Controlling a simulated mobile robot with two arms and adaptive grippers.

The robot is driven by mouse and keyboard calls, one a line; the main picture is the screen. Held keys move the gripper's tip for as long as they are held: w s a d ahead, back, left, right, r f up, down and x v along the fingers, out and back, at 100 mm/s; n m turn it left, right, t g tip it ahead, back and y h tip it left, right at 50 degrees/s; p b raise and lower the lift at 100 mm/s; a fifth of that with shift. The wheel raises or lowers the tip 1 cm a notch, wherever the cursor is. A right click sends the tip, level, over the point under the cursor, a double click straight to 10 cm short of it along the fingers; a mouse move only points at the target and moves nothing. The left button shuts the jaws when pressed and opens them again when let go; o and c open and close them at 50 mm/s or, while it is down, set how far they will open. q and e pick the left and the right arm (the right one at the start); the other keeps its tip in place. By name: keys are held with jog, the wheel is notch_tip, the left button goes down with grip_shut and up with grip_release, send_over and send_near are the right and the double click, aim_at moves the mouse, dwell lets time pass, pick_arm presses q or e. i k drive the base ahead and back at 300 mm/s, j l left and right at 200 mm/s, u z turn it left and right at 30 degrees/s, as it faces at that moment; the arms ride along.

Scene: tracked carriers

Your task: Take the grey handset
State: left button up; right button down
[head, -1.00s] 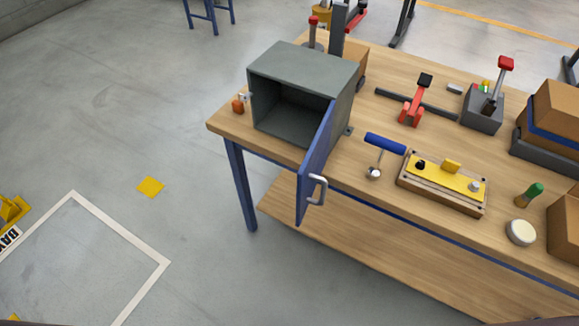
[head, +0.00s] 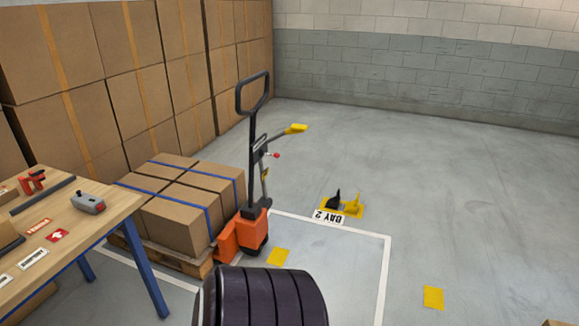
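A small grey device with a red button (head: 88,203) lies on the wooden table at the left of the head view, near the table's right end. It looks like the grey handset, but it is small and I cannot make out its details. Neither of my grippers is in view.
The wooden table (head: 98,222) also bears a red clamp (head: 32,182) and several labels. Beside it, strapped cartons (head: 176,222) stand on a pallet with an orange pallet truck (head: 252,226). A black ribbed cylinder (head: 262,297) is at bottom centre.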

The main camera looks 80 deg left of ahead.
aim_at(87, 201)
jog(key=u, duration=3.85)
jog(key=i+l, duration=0.25)
jog(key=l, duration=0.15)
jog(key=i+l+u, duration=0.3)
jog(key=l+u, duration=0.3)
jog(key=i+l+u, duration=0.15)
jog(key=l+u, duration=0.15)
jog(key=l, duration=0.2)
